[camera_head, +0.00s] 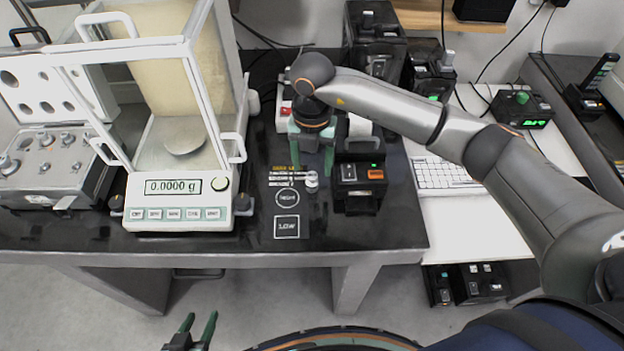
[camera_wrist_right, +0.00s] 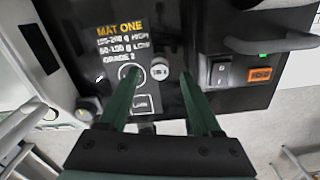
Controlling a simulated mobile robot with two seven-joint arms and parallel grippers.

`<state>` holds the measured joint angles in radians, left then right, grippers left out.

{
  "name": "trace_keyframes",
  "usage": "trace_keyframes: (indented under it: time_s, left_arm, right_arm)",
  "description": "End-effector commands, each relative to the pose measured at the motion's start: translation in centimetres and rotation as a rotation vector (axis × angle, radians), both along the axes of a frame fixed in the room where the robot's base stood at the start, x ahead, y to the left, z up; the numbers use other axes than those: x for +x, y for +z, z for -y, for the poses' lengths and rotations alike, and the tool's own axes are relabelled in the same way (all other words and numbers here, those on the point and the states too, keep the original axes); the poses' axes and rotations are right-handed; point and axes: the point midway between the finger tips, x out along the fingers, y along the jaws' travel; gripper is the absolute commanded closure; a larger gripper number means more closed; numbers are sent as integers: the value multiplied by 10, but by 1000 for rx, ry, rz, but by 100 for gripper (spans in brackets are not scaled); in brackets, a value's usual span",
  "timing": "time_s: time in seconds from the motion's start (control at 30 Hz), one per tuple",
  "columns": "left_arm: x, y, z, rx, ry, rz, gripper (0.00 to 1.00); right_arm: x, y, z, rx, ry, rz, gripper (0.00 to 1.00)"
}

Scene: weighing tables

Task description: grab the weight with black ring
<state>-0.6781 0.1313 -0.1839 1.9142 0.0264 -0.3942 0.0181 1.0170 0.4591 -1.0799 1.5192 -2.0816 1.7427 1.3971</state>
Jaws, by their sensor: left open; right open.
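A small silver weight (camera_head: 312,182) stands upright on the black table, right of the printed mat text; it also shows in the right wrist view (camera_wrist_right: 160,69). A dark band seems to run around it, but it is too small to be sure. My right gripper (camera_head: 312,160) is open above and behind the weight in the head view. In the right wrist view, its green fingers (camera_wrist_right: 158,82) point toward the weight, which appears between their tips, with nothing gripped. My left gripper (camera_head: 200,322) is open and empty, low in front of the table.
A balance (camera_head: 178,212) reading 0.0000 g stands left of the mat. A case (camera_head: 40,178) with several silver weights lies further left. A black device (camera_head: 358,172) with an orange button stands close right of the weight. Printed circle and LOW square (camera_head: 287,227) lie in front, clear.

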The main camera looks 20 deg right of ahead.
Motion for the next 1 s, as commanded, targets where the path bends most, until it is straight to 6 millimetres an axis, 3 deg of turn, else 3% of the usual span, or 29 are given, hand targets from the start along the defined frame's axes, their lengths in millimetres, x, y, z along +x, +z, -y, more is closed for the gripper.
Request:
trace_keyframes:
  time_s: [0.2, 0.47, 1.0]
  left_arm:
    - [-1, 3, 0, 0, 0, -1, 50]
    - [-1, 3, 0, 0, 0, -1, 50]
    - [-1, 3, 0, 0, 0, -2, 50]
  right_arm:
    - [-3, -28, -2, 0, 0, -2, 34]
    - [-2, -31, -1, 0, 1, -1, 34]
    - [-2, -30, -1, 0, 1, -1, 94]
